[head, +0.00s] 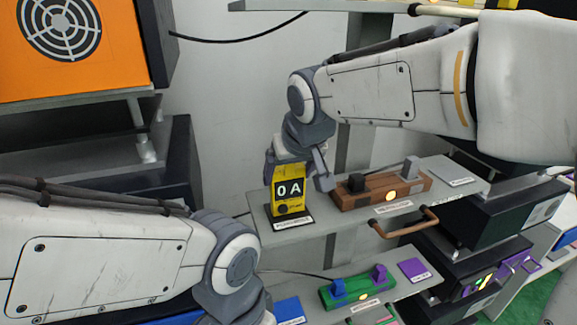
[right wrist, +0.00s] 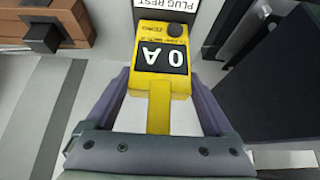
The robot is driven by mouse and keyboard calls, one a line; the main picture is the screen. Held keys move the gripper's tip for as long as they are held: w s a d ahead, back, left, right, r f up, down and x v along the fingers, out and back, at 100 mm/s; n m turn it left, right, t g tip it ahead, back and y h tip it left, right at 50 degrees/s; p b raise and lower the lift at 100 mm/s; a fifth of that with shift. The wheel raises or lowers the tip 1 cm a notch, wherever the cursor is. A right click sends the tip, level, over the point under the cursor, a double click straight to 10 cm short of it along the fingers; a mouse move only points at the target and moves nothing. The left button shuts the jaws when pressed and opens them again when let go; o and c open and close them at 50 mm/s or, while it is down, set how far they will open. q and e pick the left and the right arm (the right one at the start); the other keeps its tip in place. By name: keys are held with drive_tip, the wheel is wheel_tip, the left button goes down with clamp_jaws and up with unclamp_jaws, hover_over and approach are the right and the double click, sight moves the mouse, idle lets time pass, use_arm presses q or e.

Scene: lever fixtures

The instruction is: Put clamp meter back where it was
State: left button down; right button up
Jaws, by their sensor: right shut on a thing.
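The yellow clamp meter (head: 289,184) with a black "0 A" display stands upright at the left end of the upper grey shelf. A small dark base with a white label (head: 293,222) is at its foot. My right gripper (head: 286,158) comes down from above and is shut on the meter's upper part. In the right wrist view the gripper's two fingers (right wrist: 160,82) flank the clamp meter (right wrist: 161,58), with its narrow yellow stem between them. A white label reading "PLUG REST" (right wrist: 165,4) lies just beyond the meter. My left arm enters at lower left; its gripper is out of frame.
A brown lever block (head: 382,188) with a lit yellow lamp stands right of the meter. A green lever block (head: 353,289) sits on the lower shelf. A brown handle (head: 405,226) juts forward below the upper shelf. An orange panel with a fan grille (head: 70,50) stands at upper left.

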drive_tip(key=shift+f, duration=0.15)
drive_tip(key=o, duration=1.5)
drive_tip(key=shift+r, duration=0.2)
drive_tip(key=b+v, duration=0.2)
drive_tip(key=v, duration=1)
